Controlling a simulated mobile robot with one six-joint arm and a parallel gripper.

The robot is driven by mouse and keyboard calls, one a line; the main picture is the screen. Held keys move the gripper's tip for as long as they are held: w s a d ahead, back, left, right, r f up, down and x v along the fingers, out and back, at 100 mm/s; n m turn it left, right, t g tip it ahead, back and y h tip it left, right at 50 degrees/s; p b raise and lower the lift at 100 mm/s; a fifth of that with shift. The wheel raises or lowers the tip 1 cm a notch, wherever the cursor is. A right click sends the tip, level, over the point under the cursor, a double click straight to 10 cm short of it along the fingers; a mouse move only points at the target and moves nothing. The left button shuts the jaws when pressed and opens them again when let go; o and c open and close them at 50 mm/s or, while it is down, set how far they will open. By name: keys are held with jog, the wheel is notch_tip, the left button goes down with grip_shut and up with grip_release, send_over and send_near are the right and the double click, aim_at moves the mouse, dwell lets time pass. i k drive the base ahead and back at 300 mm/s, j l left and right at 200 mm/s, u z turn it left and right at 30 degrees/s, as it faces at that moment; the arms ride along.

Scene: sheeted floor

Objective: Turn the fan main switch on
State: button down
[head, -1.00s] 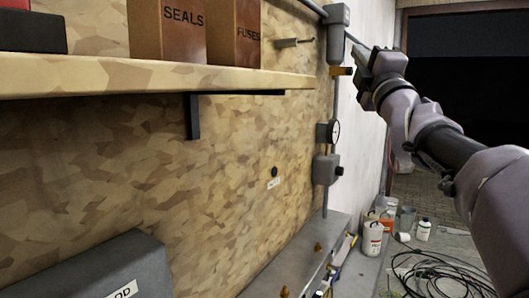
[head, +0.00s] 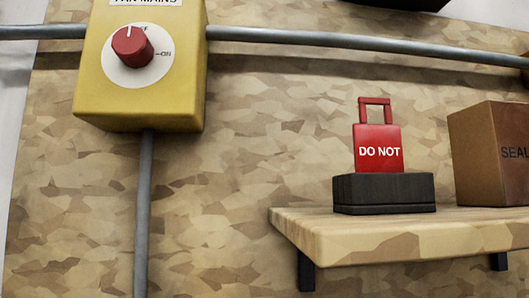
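The yellow fan mains box (head: 100,75) is at the upper left in the head view, its top label cut by the frame edge. Its red rotary switch knob (head: 132,46) sits on a white round dial (head: 150,73). The knob's white mark points up, by the partly hidden OFF lettering. The ON mark is to the right on the dial. My gripper is not in view now, and nothing touches the knob.
Grey conduits (head: 300,38) run sideways and down from the box. At right, a wooden shelf (head: 400,237) juts from the wall. It bears a red "DO NOT" tag (head: 378,140) in a black base (head: 384,193) and a brown SEALS box (head: 480,150). The wall below the box is otherwise clear.

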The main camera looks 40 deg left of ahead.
aim_at(130, 43)
jog(key=u, duration=0.4)
jog(key=j+u, duration=0.15)
jog(key=u, duration=0.25)
jog(key=k+j+u, duration=0.1)
jog(key=u, duration=0.7)
jog(key=j+u, duration=0.15)
jog(key=u, duration=0.3)
